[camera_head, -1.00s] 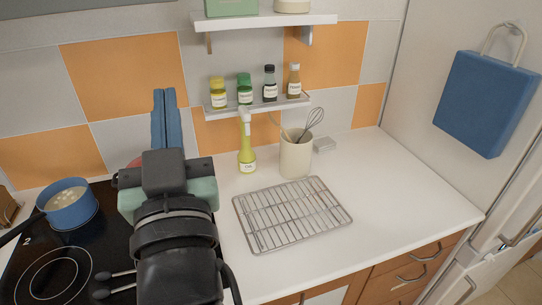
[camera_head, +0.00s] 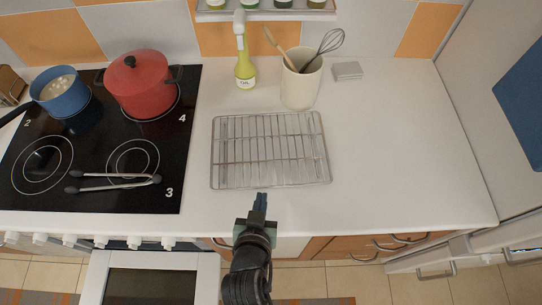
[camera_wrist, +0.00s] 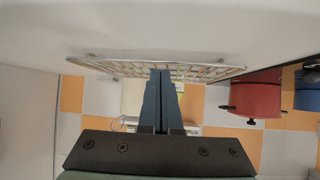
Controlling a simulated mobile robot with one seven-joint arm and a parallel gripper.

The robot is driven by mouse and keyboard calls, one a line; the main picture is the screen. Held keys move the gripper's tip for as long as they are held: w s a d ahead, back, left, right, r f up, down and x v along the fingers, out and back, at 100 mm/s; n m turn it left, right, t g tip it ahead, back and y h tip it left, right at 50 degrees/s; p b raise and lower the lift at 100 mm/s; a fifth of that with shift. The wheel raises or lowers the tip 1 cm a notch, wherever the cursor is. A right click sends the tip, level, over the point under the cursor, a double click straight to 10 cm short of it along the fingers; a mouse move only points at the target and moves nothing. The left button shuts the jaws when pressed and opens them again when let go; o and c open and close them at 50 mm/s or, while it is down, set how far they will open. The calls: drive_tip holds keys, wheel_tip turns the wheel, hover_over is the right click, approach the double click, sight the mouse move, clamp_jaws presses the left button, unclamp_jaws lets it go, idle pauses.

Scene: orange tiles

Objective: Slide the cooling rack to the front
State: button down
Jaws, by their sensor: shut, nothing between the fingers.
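The cooling rack (camera_head: 268,150) is a silver wire grid lying flat on the white counter, right of the hob and a little back from the counter's front edge. My gripper (camera_head: 261,196) is at the rack's front side, its blue fingers pointing toward the front wire. The fingers are shut together and hold nothing. In the wrist view, the fingertips (camera_wrist: 160,74) overlap the rack's near wire (camera_wrist: 205,66) around its middle. I cannot tell whether they touch it.
The black hob (camera_head: 90,190) on the left holds a red pot (camera_head: 138,85), a blue pot (camera_head: 62,97) and tongs (camera_head: 115,181). The counter right of the rack (camera_head: 400,150) is clear.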

sight(267, 161)
drive_tip(key=w, duration=0.3)
drive_tip(key=w+p, duration=0.1)
drive_tip(key=w, duration=0.3)
drive_tip(key=w+d, duration=0.1)
drive_tip(key=w, duration=0.2)
drive_tip(key=shift+w+d+r+p, duration=0.1)
drive_tip(key=shift+w+r+p, duration=0.05)
drive_tip(key=shift+p, duration=0.25)
drive_tip(key=shift+f+p, duration=0.3)
drive_tip(key=shift+f, duration=0.05)
drive_tip(key=shift+f+b, duration=0.45)
drive_tip(key=shift+f, duration=0.1)
drive_tip(key=shift+s+f, duration=0.15)
drive_tip(key=shift+s, duration=0.15)
